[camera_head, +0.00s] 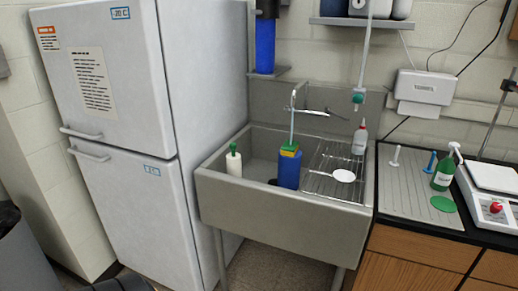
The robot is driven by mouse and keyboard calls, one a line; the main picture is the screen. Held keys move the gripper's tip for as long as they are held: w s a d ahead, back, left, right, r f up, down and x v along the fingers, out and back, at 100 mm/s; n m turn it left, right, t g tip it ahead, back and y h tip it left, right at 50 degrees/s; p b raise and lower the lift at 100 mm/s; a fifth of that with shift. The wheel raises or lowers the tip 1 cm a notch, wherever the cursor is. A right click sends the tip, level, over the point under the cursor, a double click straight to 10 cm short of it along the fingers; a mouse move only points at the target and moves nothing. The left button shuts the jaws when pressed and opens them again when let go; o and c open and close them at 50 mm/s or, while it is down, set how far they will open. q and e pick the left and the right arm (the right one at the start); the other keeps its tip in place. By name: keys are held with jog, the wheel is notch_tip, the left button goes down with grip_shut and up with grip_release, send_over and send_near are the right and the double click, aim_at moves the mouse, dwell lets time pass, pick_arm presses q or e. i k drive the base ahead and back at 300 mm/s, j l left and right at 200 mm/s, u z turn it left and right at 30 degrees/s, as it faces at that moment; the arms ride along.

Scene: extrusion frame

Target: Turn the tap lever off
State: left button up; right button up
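The tap (293,104) stands at the back of a grey metal sink (282,216), its spout above the basin. A thin metal lever (314,113) shows right of the spout, reaching toward the back wall. A thin pale bluish vertical line (292,128) runs from the spout down to a blue container with a green and yellow top (289,168). I cannot tell for sure whether it is running water. Neither of my grippers can be made out in the head view.
A white bottle with a green top (233,160) stands in the basin's left. A wire rack (326,184) holds a white dish (344,176) and a red-capped bottle (360,138). A tall fridge (130,120) stands left; a counter with a green bottle (443,172) and scale (494,200) is right.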

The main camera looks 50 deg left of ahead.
aim_at(328, 109)
jog(key=u, duration=1.35)
jog(key=j, duration=0.2)
jog(key=i+j, duration=0.15)
